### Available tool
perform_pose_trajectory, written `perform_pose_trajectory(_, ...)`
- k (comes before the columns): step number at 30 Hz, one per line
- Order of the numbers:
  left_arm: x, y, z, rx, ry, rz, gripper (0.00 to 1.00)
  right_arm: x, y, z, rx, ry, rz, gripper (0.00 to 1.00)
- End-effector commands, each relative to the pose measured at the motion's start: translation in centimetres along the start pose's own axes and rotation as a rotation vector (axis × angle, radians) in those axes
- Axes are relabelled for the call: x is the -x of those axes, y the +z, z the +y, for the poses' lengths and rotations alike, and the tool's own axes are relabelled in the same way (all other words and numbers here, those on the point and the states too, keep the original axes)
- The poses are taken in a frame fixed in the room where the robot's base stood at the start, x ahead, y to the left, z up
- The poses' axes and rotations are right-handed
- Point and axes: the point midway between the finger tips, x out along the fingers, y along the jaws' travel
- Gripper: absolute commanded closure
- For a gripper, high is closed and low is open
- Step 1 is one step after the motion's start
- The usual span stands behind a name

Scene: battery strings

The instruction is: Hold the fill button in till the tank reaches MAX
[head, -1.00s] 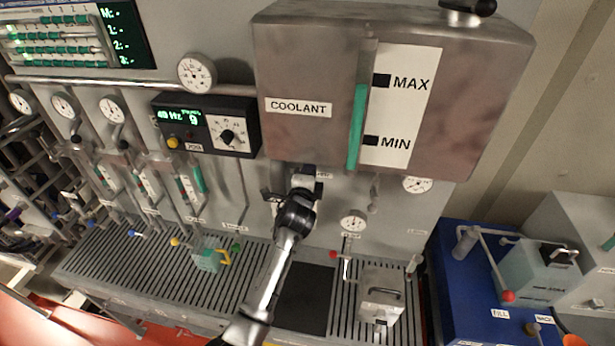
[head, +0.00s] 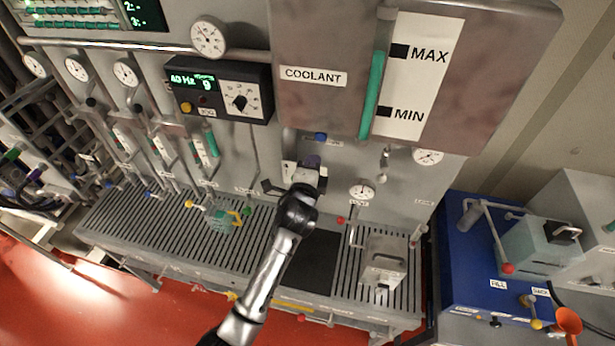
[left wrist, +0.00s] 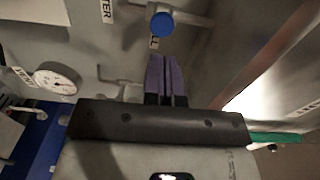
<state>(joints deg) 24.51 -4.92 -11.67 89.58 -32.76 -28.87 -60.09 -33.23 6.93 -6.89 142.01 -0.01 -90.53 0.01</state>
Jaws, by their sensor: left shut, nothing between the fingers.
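The coolant tank (head: 330,110) is on the wall in the head view. Green liquid in its sight tube (head: 372,95) stands beside the MAX mark (head: 399,50), slightly below that mark's middle. A round blue button (head: 320,137) sits under the tank; it also shows at the top of the left wrist view (left wrist: 162,23). My left gripper (head: 312,161) is just below the button, apart from it. Its purple fingers (left wrist: 166,58) are shut and empty. A label beside the button is partly hidden by the fingers. My right gripper is not in view.
A gauge (head: 362,191) and a small tap are right of my gripper. A control box (head: 220,92) is to the left. A slatted bench (head: 160,230) runs below, with a metal canister (head: 384,260) on it. A blue unit (head: 470,255) stands at the right.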

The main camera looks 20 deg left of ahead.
Motion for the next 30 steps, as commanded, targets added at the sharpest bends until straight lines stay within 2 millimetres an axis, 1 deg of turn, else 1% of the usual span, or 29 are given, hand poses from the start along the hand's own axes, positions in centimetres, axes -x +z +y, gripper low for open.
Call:
perform_pose_trajectory(1, 0.9, -0.1, 0.2, 0.0, -0.002, 0.002, 1.0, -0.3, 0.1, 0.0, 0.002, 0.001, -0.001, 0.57)
perform_pose_trajectory(6, 3.2, -0.1, 0.1, 0.001, -0.001, 0.002, 1.0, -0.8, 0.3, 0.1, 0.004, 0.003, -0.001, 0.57)
perform_pose_trajectory(12, 4.8, -0.1, 0.0, 0.001, -0.002, 0.002, 1.0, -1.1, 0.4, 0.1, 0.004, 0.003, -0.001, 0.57)
perform_pose_trajectory(18, 5.4, -0.1, -0.1, 0.001, -0.002, 0.003, 1.0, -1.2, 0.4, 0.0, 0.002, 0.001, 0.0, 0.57)
perform_pose_trajectory(30, 5.4, -0.1, -0.1, 0.001, -0.002, 0.002, 1.0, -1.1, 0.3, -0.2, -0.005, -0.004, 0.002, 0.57)
